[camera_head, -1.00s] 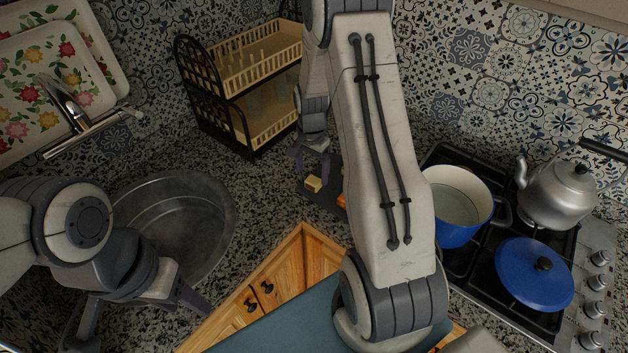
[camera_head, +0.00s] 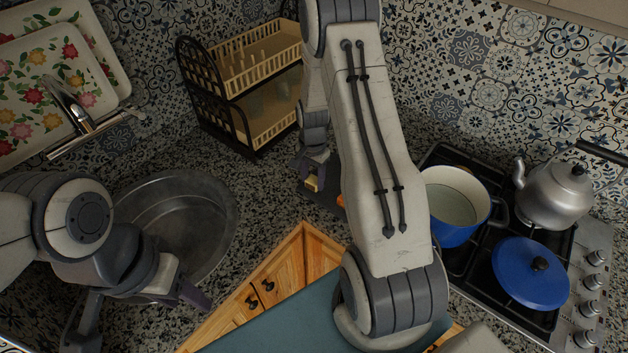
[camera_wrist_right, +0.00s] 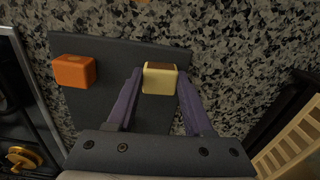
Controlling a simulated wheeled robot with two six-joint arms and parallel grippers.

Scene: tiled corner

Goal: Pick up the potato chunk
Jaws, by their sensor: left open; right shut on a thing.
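The pale yellow potato chunk (camera_wrist_right: 160,80) is between the purple fingers of my right gripper (camera_wrist_right: 160,76) in the right wrist view. The fingers are shut on it, and it is over or on a dark board (camera_wrist_right: 105,105); I cannot tell whether it is lifted. In the head view the chunk (camera_head: 311,183) is a small yellow patch, partly hidden by the right gripper (camera_head: 312,178). My left gripper (camera_head: 140,320) is open and empty in front of the sink at the lower left.
An orange chunk (camera_wrist_right: 74,71) lies on the board to the left of the potato. A dish rack (camera_head: 250,100) stands behind the board. The sink (camera_head: 185,225) is to the left. A blue pot (camera_head: 455,225), a blue lid (camera_head: 531,272) and a kettle (camera_head: 558,192) are on the stove.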

